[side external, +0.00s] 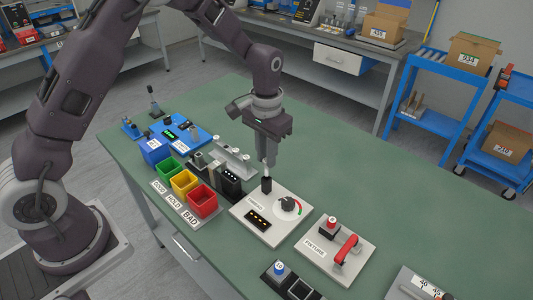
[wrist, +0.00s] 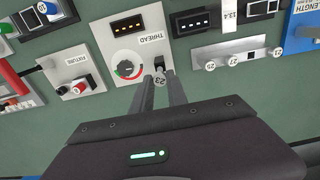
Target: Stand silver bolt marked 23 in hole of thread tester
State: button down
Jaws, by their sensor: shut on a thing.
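My gripper (wrist: 160,84) is shut on the silver bolt marked 23 (wrist: 160,80), whose numbered head faces the wrist camera between the fingertips. In the side view my gripper (side external: 267,168) points straight down over the thread tester (side external: 247,208), a pale plate with a dial and an amber display. The tester also shows in the wrist view (wrist: 105,42), labelled THREAD. Its black block (side external: 267,186) is directly below the fingertips. The bolt looks upright; its lower end is at or just above the block. The hole is hidden, so I cannot tell whether the bolt is in it.
A grey rack (wrist: 238,54) holds several numbered bolts beside the tester. Blue, green, yellow and red (side external: 202,201) bins stand to the left. A fixture plate with a red clamp (side external: 346,248) lies to the right. The green table (side external: 330,180) behind the tester is clear.

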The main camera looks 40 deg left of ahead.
jog(key=shift+f, duration=1.75)
jog(key=c, duration=0.8)
grip_release()
jog(key=shift+c, duration=0.2)
jog(key=shift+r, duration=4.05)
